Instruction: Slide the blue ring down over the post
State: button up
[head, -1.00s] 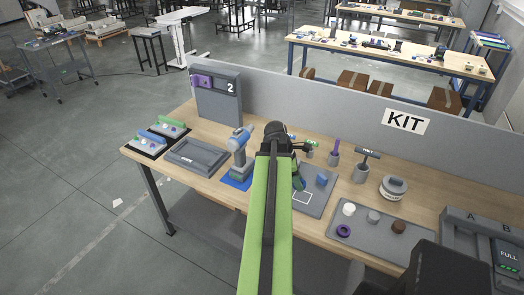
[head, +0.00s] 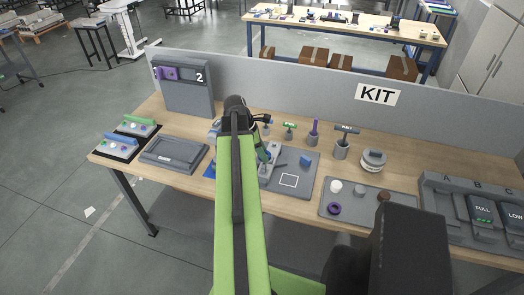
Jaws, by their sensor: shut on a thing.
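My arm crosses the middle of the head view, and my gripper (head: 265,153) shows small and dark beside it, over the left part of a grey mat (head: 308,186). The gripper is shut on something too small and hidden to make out. No blue ring can be clearly identified. A small blue piece (head: 305,160) lies on the mat, apart from the gripper. A grey fixture (head: 269,172) stands on the mat's left side, partly behind my arm. A purple upright post (head: 315,127) stands in a grey holder behind the mat. I cannot tell which post is the task's.
A tray (head: 346,216) with a purple ring (head: 334,209) and small round pieces lies to the right. A grey frame (head: 173,155) lies to the left. A low partition (head: 300,88) runs along the back. A rack of slots (head: 457,207) stands at far right.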

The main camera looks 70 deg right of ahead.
aim_at(263, 164)
jog(key=shift+w+f+b, duration=0.1)
jog(key=shift+f+b, duration=0.85)
jog(key=shift+f, duration=0.4)
jog(key=shift+f, duration=0.15)
jog(key=shift+f+b, duration=0.3)
jog(key=shift+b, duration=0.15)
jog(key=shift+f, duration=0.1)
jog(key=shift+f+b, duration=0.4)
jog(key=shift+b, duration=0.05)
jog(key=shift+f+b, duration=0.45)
jog(key=shift+b, duration=0.05)
jog(key=shift+f, duration=0.1)
jog(key=shift+f+b, duration=0.3)
jog(key=shift+b, duration=0.1)
